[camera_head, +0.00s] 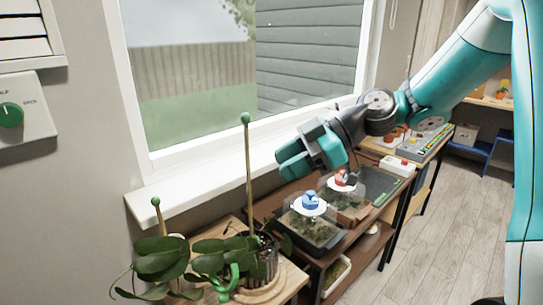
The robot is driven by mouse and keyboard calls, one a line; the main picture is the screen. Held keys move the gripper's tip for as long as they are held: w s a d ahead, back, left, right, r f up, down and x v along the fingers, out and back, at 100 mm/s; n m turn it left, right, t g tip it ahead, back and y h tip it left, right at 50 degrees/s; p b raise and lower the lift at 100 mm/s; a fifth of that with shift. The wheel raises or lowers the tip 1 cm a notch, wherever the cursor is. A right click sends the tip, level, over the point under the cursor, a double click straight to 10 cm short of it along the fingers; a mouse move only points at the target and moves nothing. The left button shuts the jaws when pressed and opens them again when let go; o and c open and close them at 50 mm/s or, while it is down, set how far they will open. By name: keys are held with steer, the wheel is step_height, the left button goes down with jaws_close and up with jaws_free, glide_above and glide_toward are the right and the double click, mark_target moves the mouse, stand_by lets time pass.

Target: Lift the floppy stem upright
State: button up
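A potted plant stands on a wooden stand at the lower left, in a dark ribbed pot (264,262). Its leafy stem (208,262) droops to the left over the pot's side, low near the stand. A tall thin stake (249,180) with a green ball top rises upright from the pot. A bright green clip-like piece (228,284) shows among the low leaves; what it is fixed to is unclear. My gripper (312,168) hangs above and to the right of the plant, apart from it. Its teal fingers look spread, with nothing seen between them.
A shorter stake (157,218) with a green ball stands at left. Clear-lidded boxes with a blue knob (310,201) and a red knob (345,177) sit on the bench below my gripper. The window sill (190,190) runs behind. The floor at right is open.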

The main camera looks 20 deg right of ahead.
steer(key=s+a+m+g+h, duration=0.1)
steer(key=s+m+h, duration=0.1)
steer(key=s, duration=0.4)
steer(key=s+a+f+m+g+h, duration=0.1)
steer(key=s+a+m+h, duration=0.1)
steer(key=s, duration=0.5)
steer(key=s+a+m+g+h+p, duration=0.1)
steer(key=s+a+m+h, duration=0.1)
steer(key=s+m, duration=0.4)
steer(key=shift+s+a+f+h, duration=0.15)
steer(key=shift+s+h, duration=0.4)
steer(key=shift+h, duration=0.15)
